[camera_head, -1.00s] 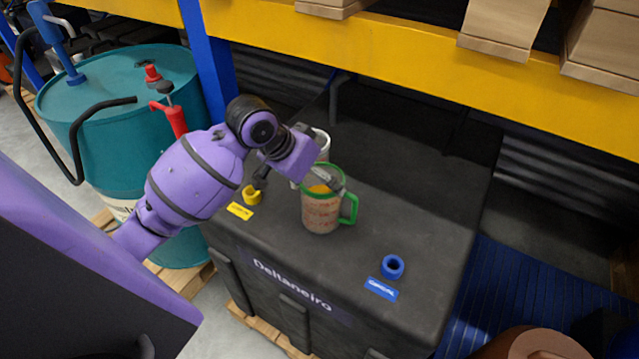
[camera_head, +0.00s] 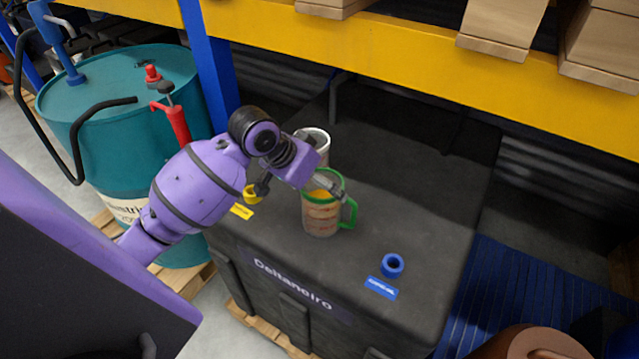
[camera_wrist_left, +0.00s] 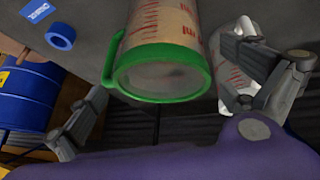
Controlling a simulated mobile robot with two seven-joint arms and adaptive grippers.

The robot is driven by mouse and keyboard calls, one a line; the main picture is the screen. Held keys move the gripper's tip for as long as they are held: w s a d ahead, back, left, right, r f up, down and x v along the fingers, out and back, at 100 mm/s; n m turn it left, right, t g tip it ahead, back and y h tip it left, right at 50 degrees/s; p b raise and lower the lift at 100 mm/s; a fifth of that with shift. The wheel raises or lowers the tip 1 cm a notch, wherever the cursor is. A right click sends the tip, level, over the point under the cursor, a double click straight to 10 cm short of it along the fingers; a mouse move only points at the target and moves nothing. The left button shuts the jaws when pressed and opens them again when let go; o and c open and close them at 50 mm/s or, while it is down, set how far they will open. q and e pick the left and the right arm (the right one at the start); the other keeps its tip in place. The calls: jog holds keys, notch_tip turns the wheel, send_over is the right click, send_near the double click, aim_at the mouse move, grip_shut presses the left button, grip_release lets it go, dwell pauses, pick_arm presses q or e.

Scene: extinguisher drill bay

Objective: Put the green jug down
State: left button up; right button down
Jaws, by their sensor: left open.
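The green jug (camera_head: 321,214), a clear measuring jug with red markings, a green rim and a green handle, stands upright on the black case (camera_head: 400,215). An orange tint shows inside it. In the left wrist view the jug (camera_wrist_left: 160,75) lies between my spread fingers, its green rim facing the camera. My left gripper (camera_head: 301,191) is open at the jug's upper part, one finger over its rim and the other to its left. Gaps show beside the jug in the left wrist view. My right gripper is not in view.
A yellow shelf beam (camera_head: 420,55) runs above the case.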

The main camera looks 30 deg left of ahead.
pick_arm(q)
jog(key=v, duration=1.2)
jog(key=shift+r, duration=0.2)
jog(key=s+d+f+n+g+y, duration=0.1)
jog(key=s+f, duration=0.5)
jog(key=f, duration=0.3)
jog(key=s+d+f+g+y, duration=0.1)
jog(key=s+f, duration=0.6)
jog(key=f, duration=0.3)
jog(key=s+d+f+n+g+y, duration=0.1)
jog(key=s+f, duration=0.2)
jog(key=s, duration=0.4)
jog(key=s+d+f+n+y, duration=0.1)
jog(key=s+d+f, duration=0.15)
jog(key=s, duration=0.55)
jog(key=w+d+f+t+h, duration=0.1)
jog(key=w+d+f+t, duration=0.2)
jog(key=f, duration=0.9)
jog(key=w+t, duration=0.3)
jog(key=w, duration=0.2)
jog(key=shift+d+f, duration=0.2)
jog(key=shift+d, duration=0.05)
jog(key=shift+w, duration=0.1)
